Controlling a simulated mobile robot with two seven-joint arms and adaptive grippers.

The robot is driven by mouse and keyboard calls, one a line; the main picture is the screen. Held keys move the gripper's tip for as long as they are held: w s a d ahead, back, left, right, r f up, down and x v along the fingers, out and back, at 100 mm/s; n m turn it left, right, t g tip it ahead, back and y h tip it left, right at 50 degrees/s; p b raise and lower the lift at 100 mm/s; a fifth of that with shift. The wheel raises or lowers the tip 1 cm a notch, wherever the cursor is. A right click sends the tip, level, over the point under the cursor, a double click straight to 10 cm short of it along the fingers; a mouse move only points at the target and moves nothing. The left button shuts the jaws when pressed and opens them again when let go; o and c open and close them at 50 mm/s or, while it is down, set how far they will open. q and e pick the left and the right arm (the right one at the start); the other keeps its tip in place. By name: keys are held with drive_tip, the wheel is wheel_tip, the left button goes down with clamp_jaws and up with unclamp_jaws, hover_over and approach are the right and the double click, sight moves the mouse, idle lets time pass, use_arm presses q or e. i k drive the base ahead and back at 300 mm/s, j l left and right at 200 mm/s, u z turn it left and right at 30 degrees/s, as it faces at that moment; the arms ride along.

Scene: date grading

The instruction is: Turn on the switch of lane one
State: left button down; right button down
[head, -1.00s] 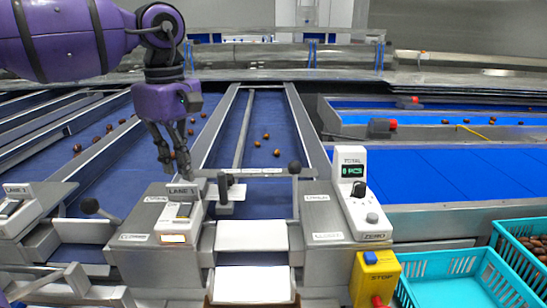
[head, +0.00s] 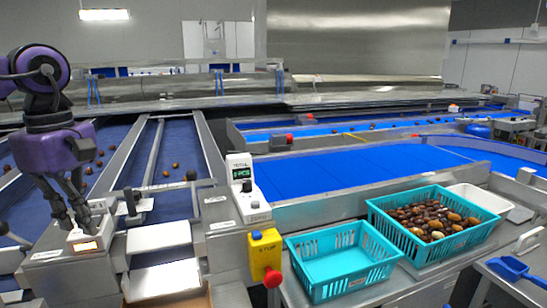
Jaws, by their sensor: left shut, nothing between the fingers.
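The lane one switch box (head: 88,239) is a small white housing at the lower left in the head view. A small orange light (head: 85,246) glows on its front face. My left gripper (head: 75,223) comes down from the left with its dark fingers shut and empty. The fingertips are at the top of the switch box and cover part of it, so I cannot tell the switch's position or whether they touch it. My right gripper is not in view.
A white counter box with a dial (head: 247,190) stands right of the lane. A yellow stop box (head: 264,252) is below it. An empty teal crate (head: 318,288) and a teal crate of dates (head: 385,232) stand at the right. Blue belts (head: 340,168) run behind.

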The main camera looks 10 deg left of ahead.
sight(98, 218)
drive_tip(key=k+l, duration=0.75)
drive_tip(key=l, duration=0.15)
